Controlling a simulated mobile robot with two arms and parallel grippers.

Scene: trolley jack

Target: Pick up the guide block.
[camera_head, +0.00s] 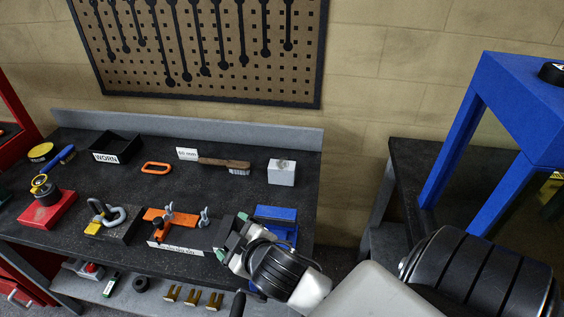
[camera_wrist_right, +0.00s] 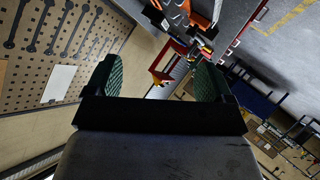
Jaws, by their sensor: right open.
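A light grey block with a dark mark on its top (camera_head: 282,173) stands upright at the back right of the dark bench; it looks like the guide block, though no label confirms this. My right gripper (camera_head: 231,243) is over the bench's front right part, in front of and left of the grey block and apart from it. In the right wrist view its two green-padded fingers (camera_wrist_right: 158,72) are spread with nothing between them. The grey block cannot be made out in that view. My left gripper is not in view.
A blue fixture (camera_head: 277,215) stands just right of my right gripper, partly hidden by it. An orange clamp fixture (camera_head: 172,222) is to its left. A wooden brush (camera_head: 224,165) lies left of the grey block. A blue frame (camera_head: 510,95) rises at the right.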

